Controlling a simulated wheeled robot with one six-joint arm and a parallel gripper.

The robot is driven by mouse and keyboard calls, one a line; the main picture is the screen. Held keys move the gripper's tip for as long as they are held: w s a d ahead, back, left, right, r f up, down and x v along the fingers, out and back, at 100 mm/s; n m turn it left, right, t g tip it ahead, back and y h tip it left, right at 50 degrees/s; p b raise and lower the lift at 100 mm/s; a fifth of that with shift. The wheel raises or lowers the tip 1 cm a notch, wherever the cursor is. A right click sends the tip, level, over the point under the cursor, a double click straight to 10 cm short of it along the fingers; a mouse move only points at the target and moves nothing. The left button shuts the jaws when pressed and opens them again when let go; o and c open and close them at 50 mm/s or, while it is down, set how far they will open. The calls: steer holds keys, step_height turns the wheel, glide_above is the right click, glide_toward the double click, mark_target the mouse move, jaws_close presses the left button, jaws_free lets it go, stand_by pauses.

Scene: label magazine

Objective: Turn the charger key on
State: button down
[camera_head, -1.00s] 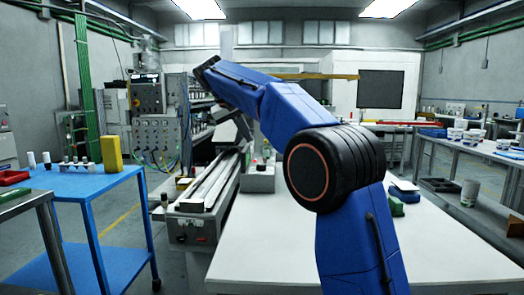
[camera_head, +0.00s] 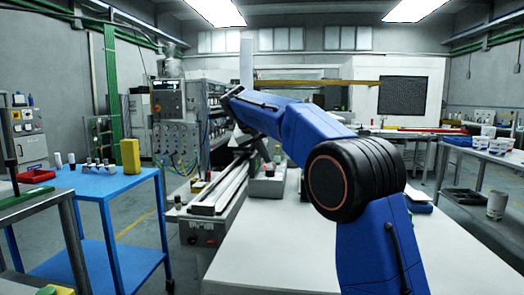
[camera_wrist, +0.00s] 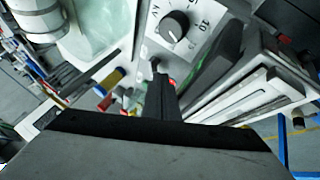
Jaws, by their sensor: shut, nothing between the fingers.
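I cannot make out for certain a charger key in either view. In the wrist view, a black rotary knob (camera_wrist: 174,25) with a white pointer mark sits on a white plate with printed figures. My gripper (camera_wrist: 157,70) shows in the wrist view as dark, closed fingers with nothing between them, their tips just below the knob in the picture; I cannot tell the distance in depth. In the head view my blue arm reaches up and away over the bench, and its far end hangs down beside the rail unit. The fingers are not clear there.
A grey control cabinet (camera_head: 180,135) with knobs and cables stands behind the rail unit (camera_head: 225,190). Another control panel (camera_head: 24,128) stands at the far left. A blue table (camera_head: 95,182) holds several small cylinders and a yellow block (camera_head: 130,156). The white bench (camera_head: 280,250) is largely clear.

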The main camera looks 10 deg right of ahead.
steer(key=shift+w+d+f, duration=0.25)
steer(key=shift+d+f, duration=0.05)
steer(key=shift+f, duration=0.2)
steer(key=shift+d, duration=0.1)
steer(key=shift+w+d+m+g+h, duration=0.2)
steer(key=shift+m+g+h, duration=0.15)
steer(key=shift+m, duration=0.35)
steer(key=shift+w, duration=0.2)
steer(key=shift+w+d, duration=0.1)
steer(key=shift+d, duration=0.05)
